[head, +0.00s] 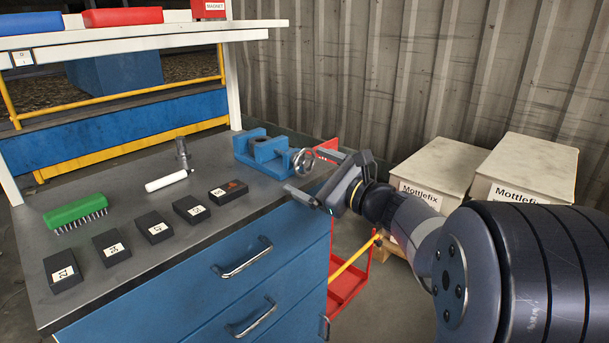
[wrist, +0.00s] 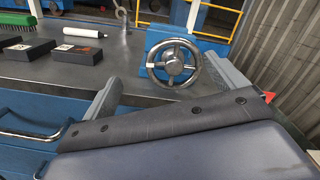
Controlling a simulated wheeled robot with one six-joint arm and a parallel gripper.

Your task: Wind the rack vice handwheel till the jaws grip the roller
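The blue vice (head: 262,150) stands at the right end of the grey bench top. Its silver spoked handwheel (head: 303,161) faces my gripper; the wheel also fills the middle of the wrist view (wrist: 173,63). My gripper (head: 313,174) is open and empty. In the wrist view its two grey fingers stand left and right of the wheel, and I see no contact. A white cylinder (head: 166,181), possibly the roller, lies on the bench left of the vice.
A grey metal post (head: 182,153) stands behind the white cylinder. Several black numbered blocks (head: 155,227) and a green brush (head: 75,213) occupy the bench's left and front. Blue drawers with handles (head: 245,258) lie below. Mottlefix boxes (head: 432,170) stand by the wall at right.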

